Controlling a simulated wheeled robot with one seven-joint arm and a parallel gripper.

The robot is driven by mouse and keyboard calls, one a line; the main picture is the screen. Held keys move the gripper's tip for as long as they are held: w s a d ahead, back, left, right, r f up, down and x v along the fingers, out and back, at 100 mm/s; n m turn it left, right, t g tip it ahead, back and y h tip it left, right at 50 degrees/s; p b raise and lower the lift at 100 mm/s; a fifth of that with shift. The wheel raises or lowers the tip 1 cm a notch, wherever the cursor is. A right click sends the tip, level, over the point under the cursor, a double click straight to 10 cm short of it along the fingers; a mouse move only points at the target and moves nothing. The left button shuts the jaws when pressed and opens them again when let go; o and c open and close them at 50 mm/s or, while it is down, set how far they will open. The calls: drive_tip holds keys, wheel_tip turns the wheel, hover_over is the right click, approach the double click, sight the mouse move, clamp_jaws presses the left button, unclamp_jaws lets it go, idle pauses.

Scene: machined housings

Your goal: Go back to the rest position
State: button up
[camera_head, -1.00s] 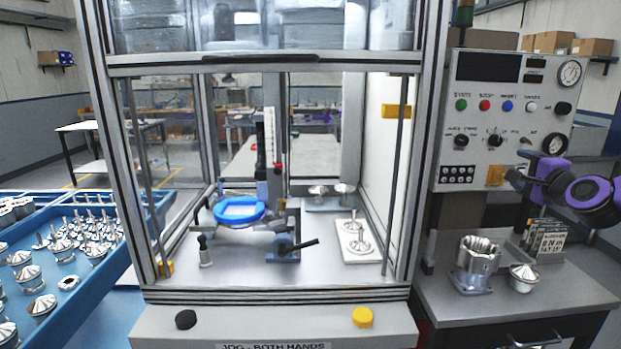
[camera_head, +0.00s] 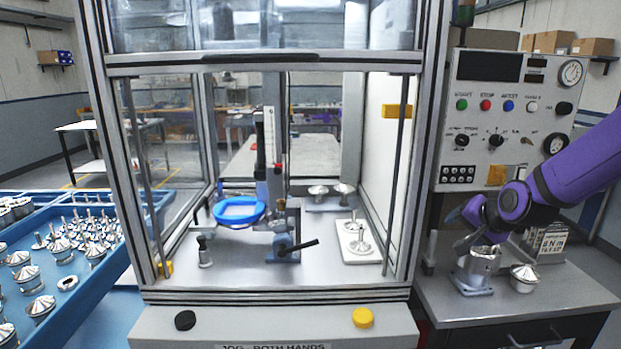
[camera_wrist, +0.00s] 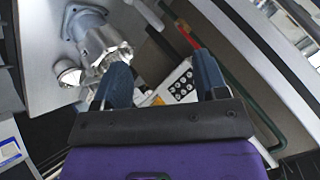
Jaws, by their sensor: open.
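My gripper (camera_head: 461,230) is at the right, over the side bench and close to the upper left of a ribbed metal housing (camera_head: 476,275). Its two blue-grey fingers stand apart in the wrist view (camera_wrist: 161,72), with nothing held between them. The left finger overlaps the housing (camera_wrist: 98,42) in that view; I cannot tell if they touch. My purple arm reaches in from the right edge and hides part of the control panel (camera_head: 490,75).
A cone-topped metal part (camera_head: 523,279) stands right of the housing, with a lettered block (camera_head: 545,243) behind. The framed press cell holds a blue ring (camera_head: 239,211) and a white plate (camera_head: 358,242). A blue tray (camera_head: 115,262) of metal parts is at left.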

drive_tip(key=s+a+r+n+g, duration=0.1)
drive_tip(key=s+r, duration=0.4)
drive_tip(key=s, duration=0.5)
drive_tip(key=s+a+r+n+g+h, duration=0.1)
drive_tip(key=s+r+n, duration=0.3)
drive_tip(key=s, duration=0.6)
drive_tip(key=s+a+r+n+g, duration=0.2)
drive_tip(key=s+r, duration=0.4)
drive_tip(key=s, duration=0.4)
drive_tip(key=shift+s+a+n+h, duration=0.3)
drive_tip(key=shift+s+a+n, duration=0.1)
